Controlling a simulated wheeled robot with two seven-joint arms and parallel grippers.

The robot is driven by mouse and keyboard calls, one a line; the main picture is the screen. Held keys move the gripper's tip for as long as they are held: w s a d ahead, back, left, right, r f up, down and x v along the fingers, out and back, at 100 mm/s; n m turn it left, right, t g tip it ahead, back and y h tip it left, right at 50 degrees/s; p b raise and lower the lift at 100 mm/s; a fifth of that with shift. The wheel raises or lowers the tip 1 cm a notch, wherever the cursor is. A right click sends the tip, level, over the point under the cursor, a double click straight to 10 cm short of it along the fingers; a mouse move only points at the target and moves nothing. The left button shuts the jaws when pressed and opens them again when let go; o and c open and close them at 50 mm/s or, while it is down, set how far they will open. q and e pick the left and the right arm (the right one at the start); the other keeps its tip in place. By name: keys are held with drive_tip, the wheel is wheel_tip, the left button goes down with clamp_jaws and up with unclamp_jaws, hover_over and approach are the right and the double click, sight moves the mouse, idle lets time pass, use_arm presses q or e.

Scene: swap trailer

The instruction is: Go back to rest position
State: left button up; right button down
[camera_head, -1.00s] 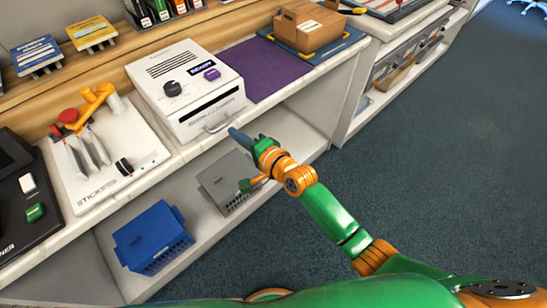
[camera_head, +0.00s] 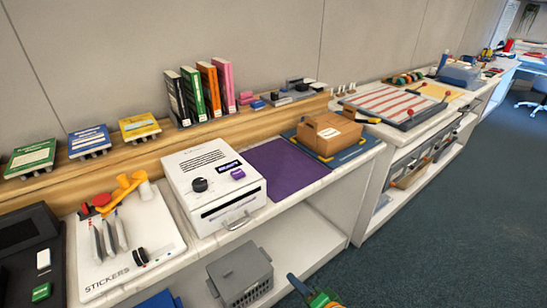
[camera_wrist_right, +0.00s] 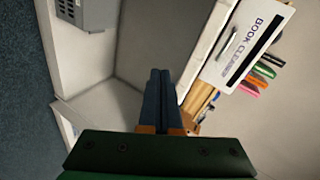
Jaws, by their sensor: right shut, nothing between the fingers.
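My right gripper (camera_head: 294,281) shows at the bottom edge of the head view, its dark blue fingertips and a bit of green and orange wrist in sight. It is right of the grey crate on the lower shelf, with a gap between them. In the right wrist view its two blue fingers (camera_wrist_right: 160,76) lie together, shut and empty. Most of my right arm is out of the head view. My left gripper is not in view.
The white book cleaner (camera_head: 212,178) stands on the counter beside a purple mat (camera_head: 280,168) and a cardboard box (camera_head: 328,132). A grey crate (camera_head: 242,276) and a blue crate (camera_head: 158,300) are below. Open floor (camera_head: 420,245) lies at the right.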

drive_tip(key=s+d+f+n+g+h, duration=0.25)
drive_tip(key=s+d+f, duration=0.25)
drive_tip(key=s+f, duration=0.45)
drive_tip(key=s+d+f+n+g+h, duration=0.2)
drive_tip(key=s+d+f+n+g, duration=0.25)
drive_tip(key=f, duration=0.85)
drive_tip(key=s+d+f+n+g+h, duration=0.1)
drive_tip(key=s+f+n, duration=0.1)
drive_tip(key=s, duration=0.7)
drive_tip(key=s+d+f+n+g+h, duration=0.1)
drive_tip(key=s+f, duration=0.3)
drive_tip(key=s, duration=0.6)
drive_tip(key=shift+d+n+g, duration=0.6)
drive_tip(key=shift+d+n, duration=0.2)
